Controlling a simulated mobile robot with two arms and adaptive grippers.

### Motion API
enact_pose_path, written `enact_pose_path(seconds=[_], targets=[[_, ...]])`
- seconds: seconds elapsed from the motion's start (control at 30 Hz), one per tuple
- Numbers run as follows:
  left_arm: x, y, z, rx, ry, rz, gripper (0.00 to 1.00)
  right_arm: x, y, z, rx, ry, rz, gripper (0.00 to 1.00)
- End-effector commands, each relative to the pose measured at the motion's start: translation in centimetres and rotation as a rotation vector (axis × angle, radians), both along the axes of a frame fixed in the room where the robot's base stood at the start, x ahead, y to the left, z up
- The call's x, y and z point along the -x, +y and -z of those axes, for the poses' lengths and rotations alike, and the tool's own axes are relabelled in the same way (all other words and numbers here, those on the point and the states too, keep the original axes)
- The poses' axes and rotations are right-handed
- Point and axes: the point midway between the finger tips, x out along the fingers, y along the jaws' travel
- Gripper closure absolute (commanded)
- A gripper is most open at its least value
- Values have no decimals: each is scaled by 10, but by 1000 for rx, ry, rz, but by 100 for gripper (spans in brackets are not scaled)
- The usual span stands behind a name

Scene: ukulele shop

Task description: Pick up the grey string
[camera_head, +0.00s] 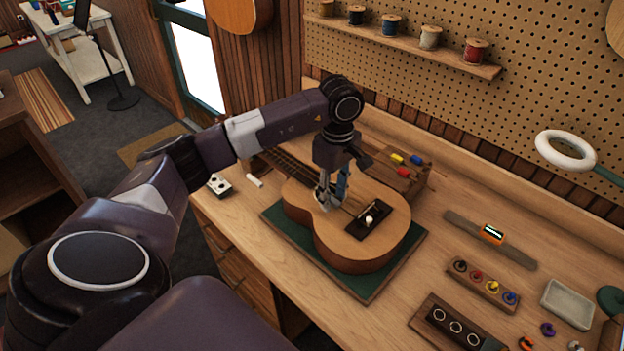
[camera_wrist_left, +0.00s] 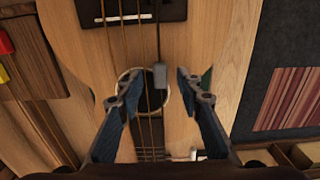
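The ukulele (camera_head: 300,215) lies face up on a green mat (camera_head: 362,292) on the workbench. In the left wrist view, several strings run from the dark bridge (camera_wrist_left: 178,10) over the body. One short string ends in a small grey block (camera_wrist_left: 160,78) by the sound hole (camera_wrist_left: 150,98); I take this to be the grey string. My left gripper (camera_head: 333,200) points down over the sound hole. In the left wrist view its fingers (camera_wrist_left: 158,74) are wide apart, one on each side of the grey block, with nothing gripped. My right gripper is not in view.
A wooden block with coloured pegs (camera_head: 405,170) stands behind the ukulele. A tuner on a strap (camera_head: 493,235), a peg rack (camera_head: 482,284) and a grey tray (camera_head: 567,304) lie to the right. Spools (camera_head: 430,38) stand on a wall shelf (camera_head: 400,40).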

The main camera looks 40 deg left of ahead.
Motion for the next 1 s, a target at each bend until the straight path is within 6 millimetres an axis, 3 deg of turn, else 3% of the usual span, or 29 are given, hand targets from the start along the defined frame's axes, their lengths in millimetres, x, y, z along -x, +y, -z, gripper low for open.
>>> enact_pose_path(seconds=[0.17, 0.43, 0.8, 1.0], targets=[[0, 0, 0, 0, 0, 0, 69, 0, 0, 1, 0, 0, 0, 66], [0, 0, 0, 0, 0, 0, 99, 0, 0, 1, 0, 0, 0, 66], [-1, 0, -2, 0, -2, 0, 100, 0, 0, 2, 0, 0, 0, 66], [-2, 0, -21, 1, -5, -1, 100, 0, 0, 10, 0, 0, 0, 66]])
